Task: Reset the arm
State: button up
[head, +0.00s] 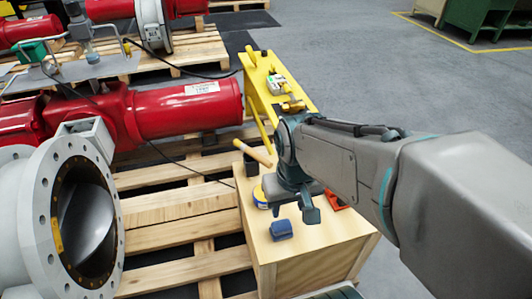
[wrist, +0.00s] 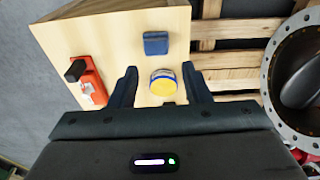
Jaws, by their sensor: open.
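My arm reaches in from the right in the head view, with my gripper (head: 290,198) above a light wooden box (head: 300,262). In the wrist view my gripper (wrist: 160,86) is open, its two dark fingers spread apart. A round tin with a yellow top (wrist: 163,82) shows between the fingers; I cannot tell how far below them it is. In the head view the tin (head: 260,197) is partly hidden by my gripper. Nothing is held.
A blue block (head: 281,230) and an orange-red tool (wrist: 88,80) lie on the box. A yellow stand (head: 258,85) is behind it. A grey flanged valve (head: 45,235) with a red actuator (head: 170,108) lies on pallets at left. Open floor (head: 345,50) is beyond.

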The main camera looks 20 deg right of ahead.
jog(key=shift+s+a, duration=0.1)
jog(key=shift+s, duration=0.05)
jog(key=shift+r, duration=0.15)
notch_tip(320, 180, up, 22)
jog(key=t+p, duration=0.1)
jog(key=p, duration=1.9)
jog(key=shift+a, duration=0.15)
jog(key=shift+o, duration=0.5)
jog(key=shift+r+p, duration=0.35)
jog(key=shift+r, duration=0.05)
